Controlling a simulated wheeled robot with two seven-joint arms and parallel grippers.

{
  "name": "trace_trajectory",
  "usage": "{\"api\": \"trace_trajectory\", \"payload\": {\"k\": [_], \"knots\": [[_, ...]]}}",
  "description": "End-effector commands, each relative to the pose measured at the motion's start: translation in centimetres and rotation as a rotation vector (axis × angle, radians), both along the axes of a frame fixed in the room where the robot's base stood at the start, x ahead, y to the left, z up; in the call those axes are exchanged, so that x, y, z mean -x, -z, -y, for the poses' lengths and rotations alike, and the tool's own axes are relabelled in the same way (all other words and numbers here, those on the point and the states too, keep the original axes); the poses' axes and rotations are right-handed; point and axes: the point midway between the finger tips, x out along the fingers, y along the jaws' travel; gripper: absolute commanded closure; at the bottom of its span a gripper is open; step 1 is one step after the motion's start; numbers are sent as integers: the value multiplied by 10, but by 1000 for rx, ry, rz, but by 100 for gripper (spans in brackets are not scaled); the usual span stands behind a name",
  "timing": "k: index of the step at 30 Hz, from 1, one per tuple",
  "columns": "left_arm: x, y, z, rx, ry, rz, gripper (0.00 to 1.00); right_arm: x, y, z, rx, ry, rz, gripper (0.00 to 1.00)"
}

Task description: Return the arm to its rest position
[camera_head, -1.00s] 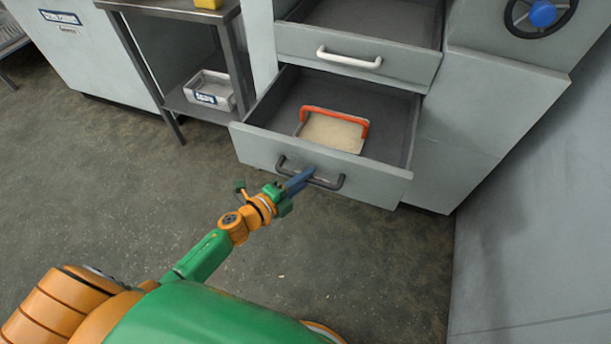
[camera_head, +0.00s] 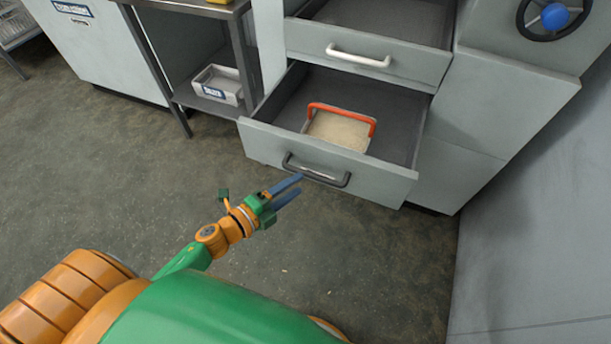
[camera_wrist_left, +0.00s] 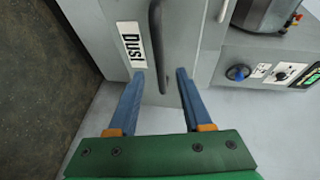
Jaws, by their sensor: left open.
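My left gripper (camera_head: 287,190) is open and empty in the head view, its two blue fingers parted just in front of the lower drawer's black handle (camera_head: 316,173). The left wrist view shows the open fingers (camera_wrist_left: 160,90) with a dark handle (camera_wrist_left: 157,45) beyond them, between the fingertips and not gripped. A white label reading "Dust" (camera_wrist_left: 132,45) is beside that handle. The lower drawer (camera_head: 365,185) is pulled out and holds a tray of pale grainy material with an orange-red handle (camera_head: 342,112). My right gripper is not in view.
An upper drawer (camera_head: 358,60) with a white handle is also pulled out. A steel shelf table at left holds a labelled grey bin (camera_head: 219,86). A black handwheel with a blue hub (camera_head: 554,16) is at upper right. The floor (camera_head: 120,190) at left is clear.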

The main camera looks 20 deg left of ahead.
Motion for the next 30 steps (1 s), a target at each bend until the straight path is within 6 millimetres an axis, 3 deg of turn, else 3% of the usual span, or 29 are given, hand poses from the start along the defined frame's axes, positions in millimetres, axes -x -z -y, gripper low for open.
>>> {"api": "trace_trajectory", "payload": {"k": [14,16,17,20,21,24,27,30], "knots": [[7,-1,-3,2,-1,-1,50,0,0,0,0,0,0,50],[8,10,-8,27,-33,-39,50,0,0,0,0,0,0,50],[9,21,-13,56,-69,-79,50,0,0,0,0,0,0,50],[30,91,-37,226,-290,-327,50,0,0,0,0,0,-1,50],[49,126,-46,307,-406,-451,50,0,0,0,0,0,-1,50],[106,198,-55,465,-670,-724,50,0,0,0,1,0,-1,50],[166,245,-52,566,-888,-933,50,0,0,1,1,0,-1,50],[224,275,-42,631,-1077,-1107,50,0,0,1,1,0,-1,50]]}}
